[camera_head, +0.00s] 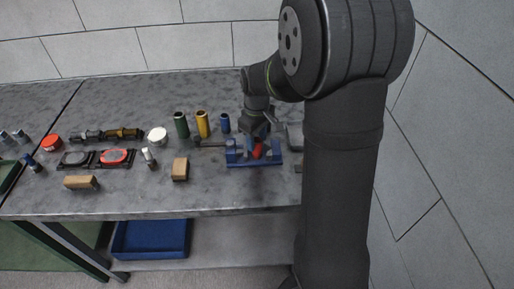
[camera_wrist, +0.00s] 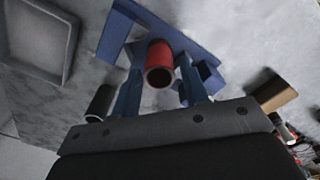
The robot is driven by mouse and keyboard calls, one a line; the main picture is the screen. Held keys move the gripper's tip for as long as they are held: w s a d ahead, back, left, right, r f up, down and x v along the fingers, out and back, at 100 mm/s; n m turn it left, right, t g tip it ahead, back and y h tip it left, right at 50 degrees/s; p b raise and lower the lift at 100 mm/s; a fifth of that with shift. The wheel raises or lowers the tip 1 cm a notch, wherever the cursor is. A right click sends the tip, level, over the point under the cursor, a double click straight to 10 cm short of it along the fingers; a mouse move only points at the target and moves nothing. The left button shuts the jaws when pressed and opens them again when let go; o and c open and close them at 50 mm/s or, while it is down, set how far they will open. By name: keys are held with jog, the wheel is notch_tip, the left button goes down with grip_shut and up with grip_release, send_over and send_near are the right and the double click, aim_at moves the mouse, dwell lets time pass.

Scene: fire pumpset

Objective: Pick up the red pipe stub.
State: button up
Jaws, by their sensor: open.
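The red pipe stub (camera_wrist: 159,66) shows in the wrist view as a short hollow red cylinder, its open dark end facing the camera. In the head view the red pipe stub (camera_head: 258,150) is at the blue holder (camera_head: 236,159) on the table, just below my gripper. The blue holder (camera_wrist: 184,41) lies behind and around the stub in the wrist view. My gripper (camera_wrist: 158,88) is open, with one blue finger on each side of the stub. I cannot tell whether either finger touches it. In the head view my gripper (camera_head: 262,137) is small and partly hidden.
Green (camera_head: 181,125), yellow (camera_head: 203,124) and blue (camera_head: 225,123) cylinders stand left of the holder. A cardboard-brown block (camera_head: 180,169) lies nearer the front. A grey tray (camera_wrist: 40,42) is close by in the wrist view. The table front (camera_head: 215,196) is clear.

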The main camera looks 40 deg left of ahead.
aim_at(257, 140)
jog(key=shift+f, duration=1.5)
grip_shut()
